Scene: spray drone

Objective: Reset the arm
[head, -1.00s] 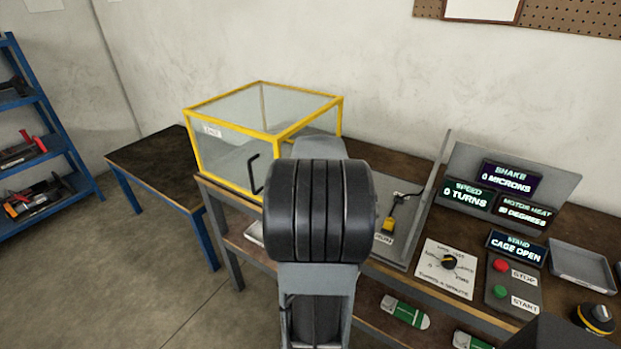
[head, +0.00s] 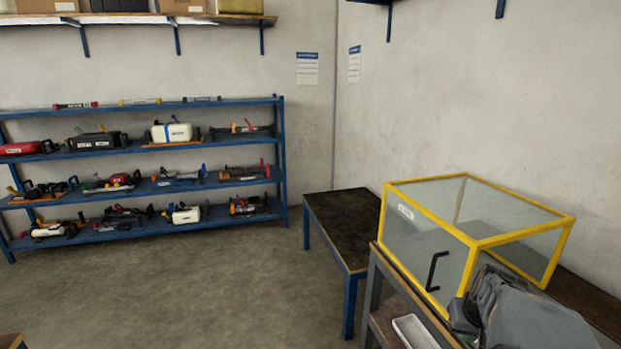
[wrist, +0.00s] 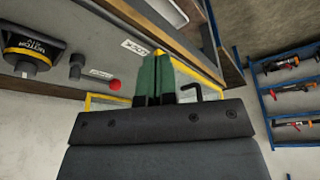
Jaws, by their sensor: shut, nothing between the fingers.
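My gripper (wrist: 156,68) shows in the wrist view with its two green fingers side by side, shut and empty. Past the fingertips is part of the yellow-framed cage, with its black handle (wrist: 190,90) just right of the fingers. In the head view, my grey arm (head: 530,318) is at the lower right, in front of the clear cage (head: 478,240) on the workbench. My fingers cannot be made out in the head view.
Blue shelves (head: 145,151) holding several tools stand at the left. A low dark table (head: 342,218) stands left of the cage. In the wrist view, a red button (wrist: 115,85) and a black-and-yellow motor (wrist: 33,45) are at the left. Open floor lies at lower left.

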